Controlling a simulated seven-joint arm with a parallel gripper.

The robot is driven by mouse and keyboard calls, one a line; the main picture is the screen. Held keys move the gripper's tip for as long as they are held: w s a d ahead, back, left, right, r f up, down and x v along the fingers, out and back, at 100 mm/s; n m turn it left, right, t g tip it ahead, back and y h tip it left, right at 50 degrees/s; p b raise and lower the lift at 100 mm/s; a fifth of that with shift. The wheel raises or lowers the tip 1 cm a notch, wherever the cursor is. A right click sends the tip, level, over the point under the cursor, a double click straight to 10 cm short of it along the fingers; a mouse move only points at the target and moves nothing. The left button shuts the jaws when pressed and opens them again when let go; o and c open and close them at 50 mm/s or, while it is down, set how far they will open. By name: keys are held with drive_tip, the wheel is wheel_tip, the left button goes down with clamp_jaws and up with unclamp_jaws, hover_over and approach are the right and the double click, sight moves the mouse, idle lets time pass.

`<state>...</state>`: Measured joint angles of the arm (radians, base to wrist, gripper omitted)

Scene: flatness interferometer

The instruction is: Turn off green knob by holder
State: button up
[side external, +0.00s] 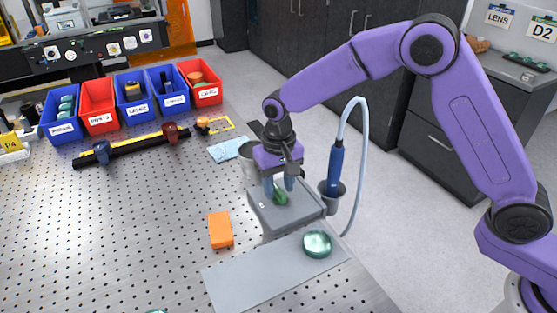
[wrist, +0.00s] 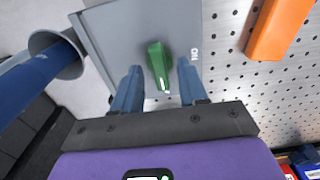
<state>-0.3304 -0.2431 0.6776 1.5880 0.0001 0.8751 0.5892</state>
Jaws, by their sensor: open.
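The green knob (wrist: 158,66) sits on top of a grey box (wrist: 115,32). In the side view the knob (side external: 280,196) shows on the box (side external: 292,211), partly hidden by my gripper's fingers. My gripper (side external: 279,186) is right above the box, pointing down and open. In the wrist view the knob lies between the two blue fingertips (wrist: 158,78), with a gap on each side. I cannot tell whether the fingertips are down at knob height. The holder (side external: 332,196) is a grey cup beside the box with a blue handheld tool (side external: 336,165) in it.
An orange block (side external: 220,230) lies left of the box. A grey plate (side external: 255,286) with a green glass disc (side external: 317,243) lies in front. A pale hose (side external: 361,150) loops up from the tool. Several bins (side external: 98,106) stand at the back left. The left perforated tabletop is mostly clear.

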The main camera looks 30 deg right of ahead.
sight(279, 190)
wheel_tip(279, 190, up, 17)
idle(0.4)
idle(0.5)
drive_tip(key=s+d+f+n, duration=0.2)
drive_tip(key=s+d+n, duration=0.2)
drive_tip(key=s+d, duration=0.3)
drive_tip(key=s+d+f+n, duration=0.3)
drive_tip(key=s+d, duration=0.4)
drive_tip(key=s, duration=0.7)
drive_tip(key=s+d+f+n, duration=0.3)
drive_tip(key=s+d+n, duration=0.2)
drive_tip(key=s+d, duration=0.3)
drive_tip(key=s, duration=0.3)
drive_tip(key=shift+n, duration=0.4)
drive_tip(key=shift+d, duration=0.1)
